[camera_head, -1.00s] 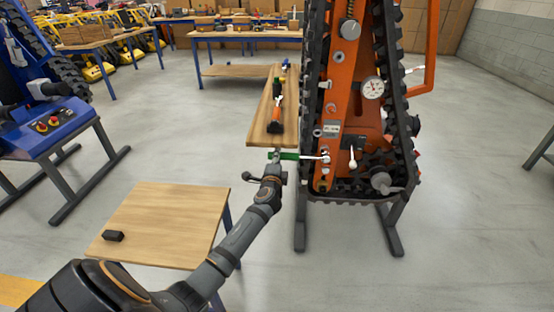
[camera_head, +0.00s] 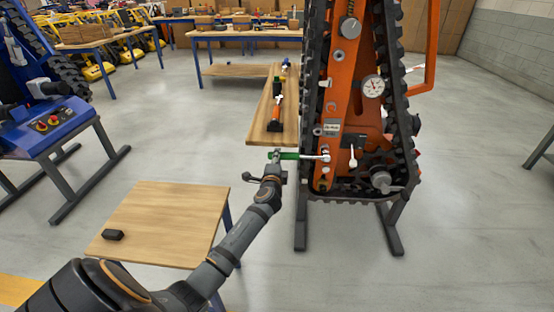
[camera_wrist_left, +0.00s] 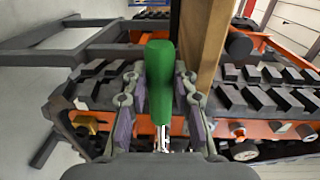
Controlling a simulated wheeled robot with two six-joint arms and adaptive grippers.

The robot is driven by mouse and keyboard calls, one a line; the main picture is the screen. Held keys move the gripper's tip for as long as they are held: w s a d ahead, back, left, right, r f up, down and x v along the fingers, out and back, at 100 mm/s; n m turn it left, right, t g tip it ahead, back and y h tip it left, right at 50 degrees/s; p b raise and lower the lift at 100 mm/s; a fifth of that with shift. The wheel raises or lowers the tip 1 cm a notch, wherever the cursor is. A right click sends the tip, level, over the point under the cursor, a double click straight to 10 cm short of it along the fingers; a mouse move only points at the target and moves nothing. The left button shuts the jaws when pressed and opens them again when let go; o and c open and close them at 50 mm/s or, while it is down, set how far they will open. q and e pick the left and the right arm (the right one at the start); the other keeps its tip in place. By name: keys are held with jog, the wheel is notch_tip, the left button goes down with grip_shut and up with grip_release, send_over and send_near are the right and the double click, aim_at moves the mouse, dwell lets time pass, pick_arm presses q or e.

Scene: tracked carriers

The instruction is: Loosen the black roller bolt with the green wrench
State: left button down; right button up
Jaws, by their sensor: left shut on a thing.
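The green wrench (camera_head: 290,156) has a green handle and a silver shaft and head. My left gripper (camera_head: 277,157) is shut on its handle, which also fills the middle of the left wrist view (camera_wrist_left: 160,80) between the gripper's two fingers (camera_wrist_left: 158,108). The wrench lies about level, its silver head (camera_head: 326,157) against the lower part of the orange tracked carrier (camera_head: 340,100). The head covers the spot there, so I cannot make out the black roller bolt or tell whether the wrench is seated on it. My right gripper is not in view.
A narrow wooden bench (camera_head: 262,130) with several tools stands left of the carrier. A low wooden table (camera_head: 175,215) with a small black block (camera_head: 113,235) stands nearer. A blue machine (camera_head: 55,130) is at left. The floor at right is mostly clear.

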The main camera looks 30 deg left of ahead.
pick_arm(q)
jog(key=shift+f+n+b, duration=0.4)
jog(key=shift+f+b, duration=0.2)
jog(key=shift+b, duration=0.15)
jog(key=shift+d+f+n+b, duration=0.15)
jog(key=shift+f+n+b, duration=0.45)
jog(key=shift+f+b, duration=0.55)
jog(key=shift+r, duration=0.1)
jog(key=b, duration=0.1)
jog(key=f+n+b, duration=0.1)
jog(key=b, duration=0.1)
jog(key=shift+w+d+f, duration=0.1)
jog(key=shift+d+f, duration=0.1)
jog(key=shift+f, duration=0.1)
jog(key=shift+w+d+f+n+b, duration=0.15)
jog(key=shift+f+n+b, duration=0.1)
jog(key=shift+f+b, duration=0.25)
jog(key=shift+w+d+f+n+b, duration=0.1)
jog(key=shift+f+n+b, duration=0.2)
jog(key=shift+b, duration=0.4)
